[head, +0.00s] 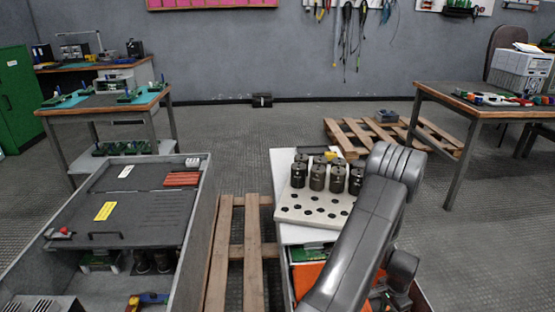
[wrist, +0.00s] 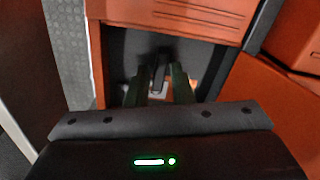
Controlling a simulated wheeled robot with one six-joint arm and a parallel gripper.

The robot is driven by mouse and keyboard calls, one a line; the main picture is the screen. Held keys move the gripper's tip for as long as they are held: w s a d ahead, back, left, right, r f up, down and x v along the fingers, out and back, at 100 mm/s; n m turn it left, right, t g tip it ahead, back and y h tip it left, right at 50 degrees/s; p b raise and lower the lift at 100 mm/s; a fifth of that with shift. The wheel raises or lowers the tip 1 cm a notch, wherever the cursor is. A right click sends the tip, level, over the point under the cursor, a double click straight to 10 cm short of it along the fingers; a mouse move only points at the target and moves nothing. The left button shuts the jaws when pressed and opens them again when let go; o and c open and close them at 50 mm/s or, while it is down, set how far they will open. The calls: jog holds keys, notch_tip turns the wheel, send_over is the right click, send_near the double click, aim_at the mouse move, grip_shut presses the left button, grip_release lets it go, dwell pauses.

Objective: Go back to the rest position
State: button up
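My grey arm (head: 362,235) rises over the white cart at the right of the head view and bends down at its elbow. My gripper (wrist: 160,80) shows in the wrist view, with its two dark fingers apart and pointing away between orange panels. A dark upright shape and a small pale patch lie between or beyond the fingertips; I cannot tell what they are. The fingers do not visibly close on anything. The fingertips are hidden in the head view.
A perforated pale tray (head: 300,212) on the cart holds several dark cylindrical capacitors (head: 317,177). The grey cabinet (head: 194,222) stands left, with wooden pallets (head: 222,255) between. A workbench (head: 480,98) stands at the right. Orange panels (wrist: 175,15) crowd my gripper.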

jog(key=shift+n, duration=1.6)
